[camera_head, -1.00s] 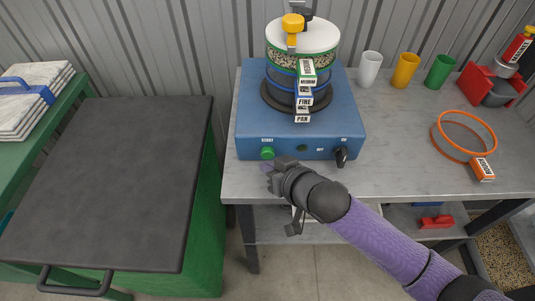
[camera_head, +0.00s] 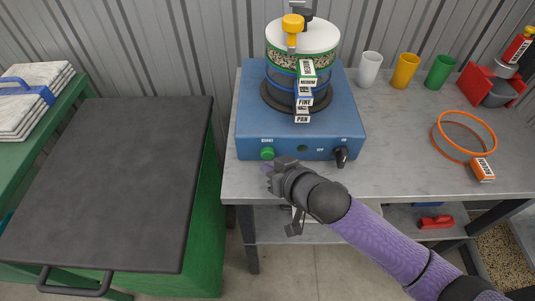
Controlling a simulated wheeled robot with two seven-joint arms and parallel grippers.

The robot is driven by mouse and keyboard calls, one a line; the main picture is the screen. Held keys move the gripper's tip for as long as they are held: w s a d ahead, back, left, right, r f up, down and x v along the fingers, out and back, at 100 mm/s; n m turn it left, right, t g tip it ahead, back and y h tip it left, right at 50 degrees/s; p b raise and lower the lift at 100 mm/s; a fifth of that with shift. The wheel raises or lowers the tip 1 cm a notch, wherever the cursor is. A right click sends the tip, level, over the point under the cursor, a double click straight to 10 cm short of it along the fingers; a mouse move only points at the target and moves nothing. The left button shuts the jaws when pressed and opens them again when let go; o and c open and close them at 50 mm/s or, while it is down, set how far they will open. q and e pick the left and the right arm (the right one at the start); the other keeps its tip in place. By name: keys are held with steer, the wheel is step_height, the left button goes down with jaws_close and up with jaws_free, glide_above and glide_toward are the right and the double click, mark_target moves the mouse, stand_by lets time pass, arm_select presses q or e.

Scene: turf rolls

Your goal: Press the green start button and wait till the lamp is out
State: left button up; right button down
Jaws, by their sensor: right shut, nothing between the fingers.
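The green start button (camera_head: 267,153) is on the front left of the blue sieve shaker base (camera_head: 250,105). A small round dark green lamp (camera_head: 302,148) sits to its right and looks unlit. A black knob (camera_head: 341,155) is at the front right. A stack of sieves (camera_head: 303,65) with a white lid and yellow clamp knob stands on the base. My right gripper (camera_head: 268,168) is shut and empty, its tips just in front of and below the start button. I cannot tell whether they touch it. My left gripper is out of view.
White (camera_head: 369,69), yellow (camera_head: 405,71) and green cups (camera_head: 440,72) stand on the grey bench (camera_head: 400,150). An orange sieve ring (camera_head: 466,137) and a red scoop holder (camera_head: 490,85) are at right. A dark-topped green cabinet (camera_head: 110,180) is at left.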

stand_by(0.7)
steer(key=shift+w, duration=0.4)
steer(key=shift+w, duration=0.55)
stand_by(0.5)
steer(key=shift+s+r+p, duration=0.15)
steer(key=shift+s+p, duration=0.5)
steer(key=shift+s, duration=0.25)
